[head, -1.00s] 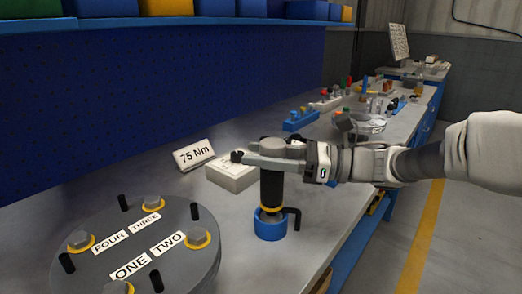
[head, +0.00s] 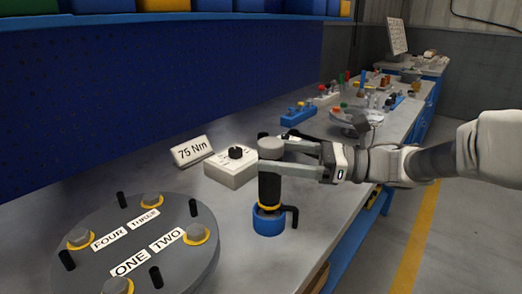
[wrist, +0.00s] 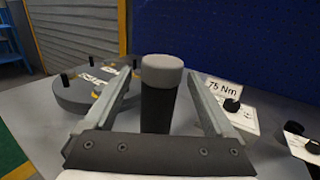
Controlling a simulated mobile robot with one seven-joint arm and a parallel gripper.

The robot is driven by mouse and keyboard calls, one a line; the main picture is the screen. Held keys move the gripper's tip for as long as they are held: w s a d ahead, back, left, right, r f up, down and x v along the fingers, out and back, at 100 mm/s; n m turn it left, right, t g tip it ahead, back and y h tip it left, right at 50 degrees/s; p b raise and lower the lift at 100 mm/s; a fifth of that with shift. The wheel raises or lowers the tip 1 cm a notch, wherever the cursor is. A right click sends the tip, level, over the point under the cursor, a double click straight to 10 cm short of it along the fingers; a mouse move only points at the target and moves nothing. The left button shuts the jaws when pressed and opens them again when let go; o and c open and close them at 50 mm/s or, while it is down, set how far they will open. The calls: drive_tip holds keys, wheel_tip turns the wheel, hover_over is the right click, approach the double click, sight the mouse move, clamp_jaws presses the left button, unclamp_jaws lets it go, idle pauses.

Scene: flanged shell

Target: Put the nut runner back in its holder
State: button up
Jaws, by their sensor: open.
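The nut runner (head: 269,188) is a black upright cylinder with a grey cap, a yellow ring low down and a black side handle. Its lower end sits in the blue ring-shaped holder (head: 268,223) on the bench. My gripper (head: 264,145) is open, with its fingers at the height of the grey cap. In the wrist view the nut runner (wrist: 158,105) stands upright between the two spread fingers (wrist: 164,85), with a gap visible on each side. The holder is hidden in the wrist view.
A round grey flange (head: 190,265) with bolts, black pins and number labels lies at the left front. A white box with a black knob (head: 231,169) and a 75 Nm sign (head: 192,151) stand behind the nut runner. Small parts (head: 298,113) lie farther along the bench.

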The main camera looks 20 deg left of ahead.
drive_tip(key=p+v, duration=0.2)
drive_tip(key=v, duration=1.2)
drive_tip(key=shift+w, duration=0.1)
